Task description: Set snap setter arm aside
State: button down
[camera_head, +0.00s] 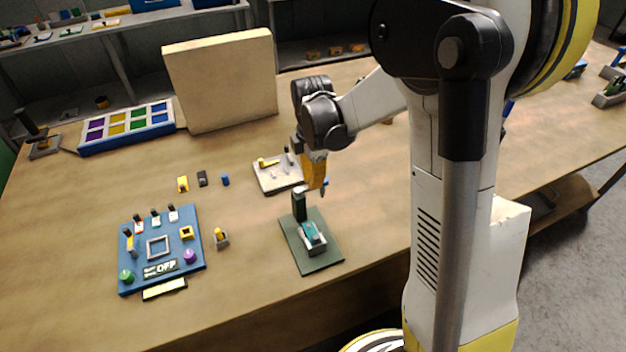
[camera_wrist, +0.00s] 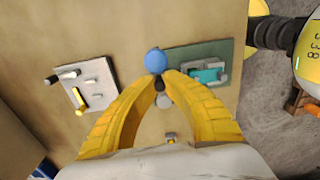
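The snap setter arm (camera_wrist: 159,85), a dark bar with a blue ball knob (camera_wrist: 155,61) at one end and a grey round part at the other, is between my fingertips. My gripper (camera_wrist: 161,80) has its yellow fingers closed on it; in the head view my gripper (camera_head: 315,183) hangs by the post top, with a bit of blue beside the fingertips. The dark green base plate (camera_head: 322,257) bears an upright dark post (camera_head: 299,206) and a teal piece in a pale holder (camera_head: 312,237). I cannot tell whether the arm touches the post.
A pale board with small tools (camera_head: 272,181) lies behind the base plate. A blue panel (camera_head: 137,262) with knobs and switches is at left, with small loose parts near it. A tan upright board (camera_head: 222,83) and a coloured tray (camera_head: 128,130) stand behind.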

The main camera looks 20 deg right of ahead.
jog(key=shift+a, duration=0.15)
jog(key=c, duration=1.4)
grip_release()
jog(key=shift+a, duration=0.1)
jog(key=shift+c, duration=0.2)
notch_tip(320, 180, up, 12)
jog(key=s+a+f+m+t+b, duration=0.1)
jog(key=s+m+t+b, duration=0.1)
jog(key=s+m, duration=0.6)
jog(key=s+a+m+t+b, duration=0.2)
jog(key=s+m+t, duration=0.3)
jog(key=s+m, duration=0.3)
jog(key=shift+s+a+f+m, duration=0.25)
jog(key=shift+s+f+m, duration=0.15)
jog(key=shift+m, duration=0.7)
